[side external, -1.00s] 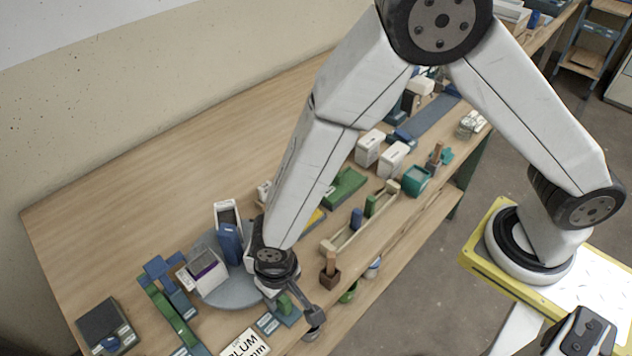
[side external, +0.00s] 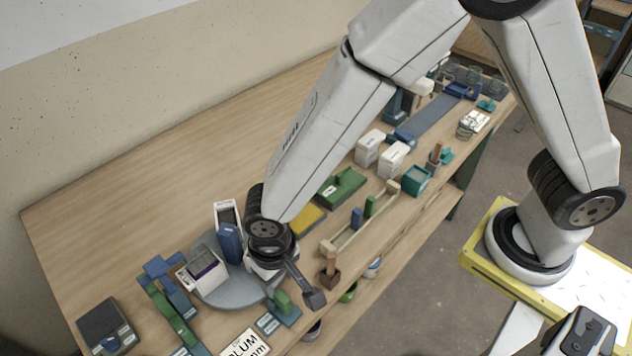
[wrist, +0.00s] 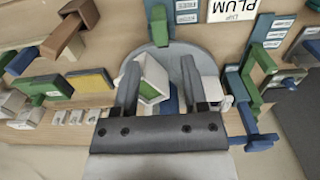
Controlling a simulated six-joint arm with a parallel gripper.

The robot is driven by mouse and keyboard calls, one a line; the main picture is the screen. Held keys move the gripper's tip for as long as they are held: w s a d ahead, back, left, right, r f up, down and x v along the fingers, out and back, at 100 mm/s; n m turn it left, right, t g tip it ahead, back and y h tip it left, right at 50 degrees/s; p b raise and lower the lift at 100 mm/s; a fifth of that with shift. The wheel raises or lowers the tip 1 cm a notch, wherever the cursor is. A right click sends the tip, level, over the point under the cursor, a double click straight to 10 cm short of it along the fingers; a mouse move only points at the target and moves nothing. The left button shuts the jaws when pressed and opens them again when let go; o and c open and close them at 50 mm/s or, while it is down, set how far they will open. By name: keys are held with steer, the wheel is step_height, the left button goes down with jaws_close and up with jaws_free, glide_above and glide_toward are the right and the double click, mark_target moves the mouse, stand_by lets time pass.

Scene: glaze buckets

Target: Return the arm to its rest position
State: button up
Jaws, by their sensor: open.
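My gripper (side external: 304,284) hangs over the front right of a round grey platform (side external: 235,296) on the bench, with my arm reaching down from the upper right. In the wrist view my gripper (wrist: 160,80) has its two fingers spread apart. A white box with a green inside (wrist: 151,82) shows between them, below; nothing is gripped. On the platform stand a white bucket with purple in it (side external: 204,276), a blue upright block (side external: 230,245) and a white bucket with a dark inside (side external: 227,213). My wrist partly hides the platform.
A small green block on a blue base (side external: 283,303) is close to the fingers. A wooden rack (side external: 345,238), a brown block with an upright handle (side external: 330,272) and white containers (side external: 369,148) stand to the right. The back left of the bench (side external: 130,200) is clear.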

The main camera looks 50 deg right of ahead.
steer(key=d+r+t, duration=0.1)
steer(key=d+r, duration=0.2)
steer(key=d, duration=0.6)
steer(key=d+r, duration=0.3)
steer(key=d, duration=0.6)
steer(key=d+r+t, duration=0.1)
steer(key=d+r, duration=0.2)
steer(key=d, duration=0.6)
steer(key=shift+r+t, duration=0.25)
steer(key=shift+t, duration=0.05)
